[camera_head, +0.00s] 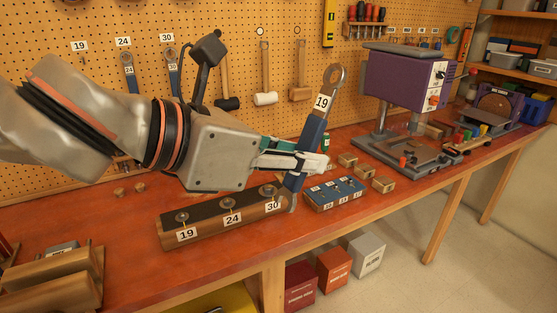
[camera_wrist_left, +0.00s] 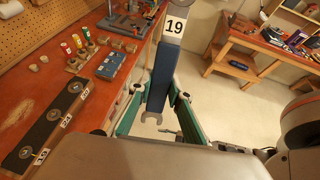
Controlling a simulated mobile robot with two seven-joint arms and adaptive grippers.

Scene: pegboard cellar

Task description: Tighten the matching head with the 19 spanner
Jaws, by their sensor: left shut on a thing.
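My left gripper (camera_head: 308,162) is shut on the blue-handled 19 spanner (camera_head: 313,130) and holds it upright, ring end up, above the bench by the right end of the bolt block. In the left wrist view the spanner (camera_wrist_left: 161,75) lies between the fingers (camera_wrist_left: 160,92), its open end (camera_wrist_left: 152,118) showing. The dark-topped wooden bolt block (camera_head: 208,230) carries three heads: the 19 head (camera_head: 182,217) at the left, the 24 head (camera_head: 228,204) in the middle, the 30 head (camera_head: 268,191) at the right. The spanner is apart from the 19 head. My right gripper is not in view.
A blue tray (camera_head: 335,195) and small wooden blocks (camera_head: 383,184) lie right of the bolt block. A purple drill press (camera_head: 400,80) stands beyond. The 24 spanner (camera_head: 129,72) and 30 spanner (camera_head: 173,75) hang on the pegboard. A wooden rack (camera_head: 55,270) is front left.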

